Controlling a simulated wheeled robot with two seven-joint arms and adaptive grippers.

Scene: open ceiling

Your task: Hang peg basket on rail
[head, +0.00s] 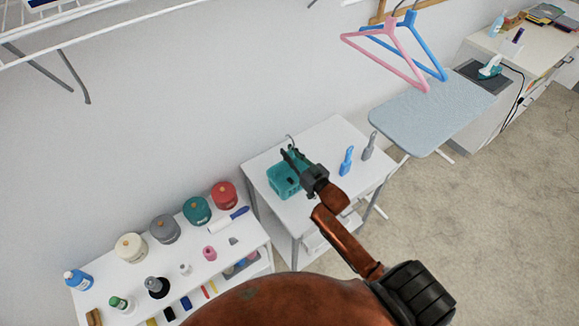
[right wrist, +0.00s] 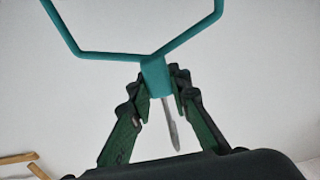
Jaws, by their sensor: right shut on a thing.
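The teal peg basket (head: 284,181) is over the left part of the small white table in the head view; I cannot tell whether it touches the top. My right gripper (head: 293,157) is at the basket's upper side, shut on its teal handle. The right wrist view shows the gripper (right wrist: 163,88) closed around the handle's neck (right wrist: 155,72), with the grey metal hook (right wrist: 171,125) between the fingers. A wooden piece (head: 392,12) shows at the top edge near the hangers; I cannot tell whether it is the rail. My left gripper is not in view.
The white table (head: 330,130) also holds a blue brush (head: 346,160) and a grey one (head: 369,146). Pink (head: 395,55) and blue (head: 425,52) hangers hang above the ironing board (head: 430,110). A shelf with several jars (head: 164,229) stands left; a wire rack (head: 110,25) is above.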

